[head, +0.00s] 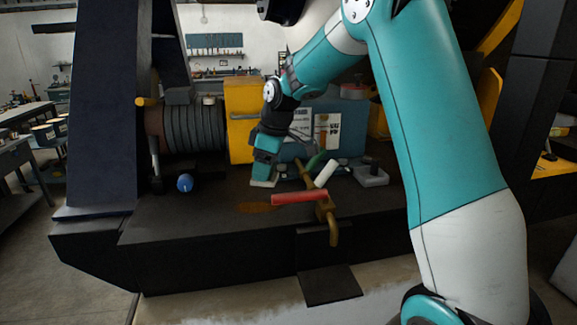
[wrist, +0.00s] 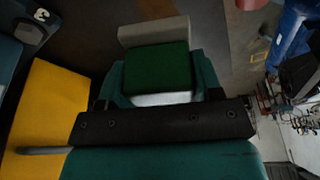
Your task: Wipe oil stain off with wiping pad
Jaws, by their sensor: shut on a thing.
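The oil stain (head: 258,207) is a flat orange-brown patch on the dark bench top, left of the red bar. My gripper (head: 265,166) points down behind the stain, in front of the yellow block. It is shut on the wiping pad, whose pale lower part (head: 263,182) shows below the fingers at or just above the bench top; contact is hard to tell. In the wrist view, the pad's green part (wrist: 158,68) sits between the fingers (wrist: 160,80), with a pale grey part beyond it.
A red bar (head: 300,197) with a brass pipe, a white cylinder (head: 325,174) and a grey block (head: 370,175) stand right of the stain. A blue ball (head: 184,182) lies to the left. The yellow block (head: 241,120) stands behind.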

